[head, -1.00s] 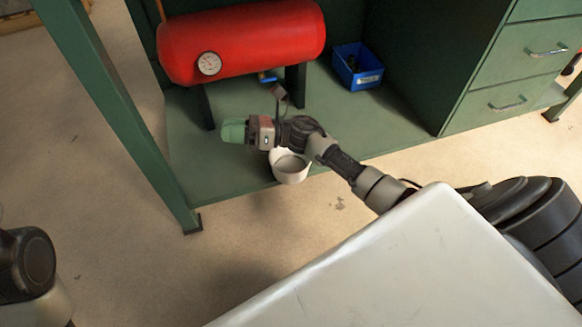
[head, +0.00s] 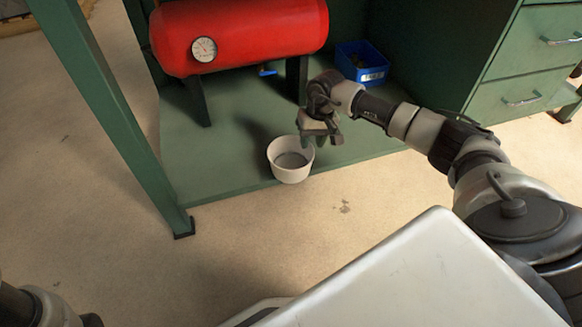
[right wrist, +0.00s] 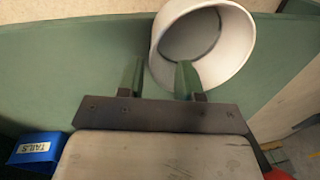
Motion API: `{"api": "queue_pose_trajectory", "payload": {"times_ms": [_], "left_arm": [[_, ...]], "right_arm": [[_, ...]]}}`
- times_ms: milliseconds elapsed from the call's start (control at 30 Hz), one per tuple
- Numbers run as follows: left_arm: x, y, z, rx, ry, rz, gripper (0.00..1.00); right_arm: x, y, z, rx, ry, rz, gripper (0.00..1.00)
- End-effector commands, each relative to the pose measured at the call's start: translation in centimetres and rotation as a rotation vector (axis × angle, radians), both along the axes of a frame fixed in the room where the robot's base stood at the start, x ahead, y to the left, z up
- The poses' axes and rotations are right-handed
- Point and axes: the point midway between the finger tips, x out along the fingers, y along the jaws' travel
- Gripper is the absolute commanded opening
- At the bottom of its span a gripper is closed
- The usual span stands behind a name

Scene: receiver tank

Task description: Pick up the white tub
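The white tub (head: 290,175) stands upright on the green lower shelf near its front edge, open side up, with a greyish inside bottom. My right gripper (head: 319,138) is just behind and to the right of its rim in the head view, pointing down. In the right wrist view the tub (right wrist: 228,62) is at the top, right of centre. There the green fingers of the right gripper (right wrist: 158,74) are apart with nothing between them. One finger overlaps the tub's rim; I cannot tell if it touches. My left gripper is not in view.
A red tank (head: 240,36) with a gauge stands on legs on the shelf (head: 215,165) behind the tub. A blue bin (head: 361,63) is farther back. A green bench leg (head: 120,125) is at left, drawers (head: 525,70) at right. Floor in front is clear.

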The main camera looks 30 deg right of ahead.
Motion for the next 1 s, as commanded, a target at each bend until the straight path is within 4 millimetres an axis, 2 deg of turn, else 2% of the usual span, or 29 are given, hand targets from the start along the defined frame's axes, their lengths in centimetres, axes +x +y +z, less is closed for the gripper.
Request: {"api": "queue_pose_trajectory", "payload": {"times_ms": [33, 233, 533, 800, 867, 1000], "left_arm": [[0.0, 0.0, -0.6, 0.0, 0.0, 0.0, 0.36], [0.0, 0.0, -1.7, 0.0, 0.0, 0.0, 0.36], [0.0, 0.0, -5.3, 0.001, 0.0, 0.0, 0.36], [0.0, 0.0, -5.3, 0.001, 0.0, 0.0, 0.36], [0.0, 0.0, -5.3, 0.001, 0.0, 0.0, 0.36], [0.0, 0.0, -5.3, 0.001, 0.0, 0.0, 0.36]], "right_arm": [[0.0, 0.1, -0.8, 0.001, 0.0, 0.0, 0.35], [0.0, 0.1, -2.0, 0.002, 0.0, -0.001, 0.35], [0.0, 0.2, -5.9, 0.004, -0.002, -0.001, 0.35], [0.0, 0.2, -6.0, 0.003, -0.002, -0.001, 0.35], [0.0, 0.2, -6.0, 0.003, -0.002, -0.001, 0.29], [0.0, 0.2, -6.0, 0.003, -0.002, -0.001, 0.08]]}}
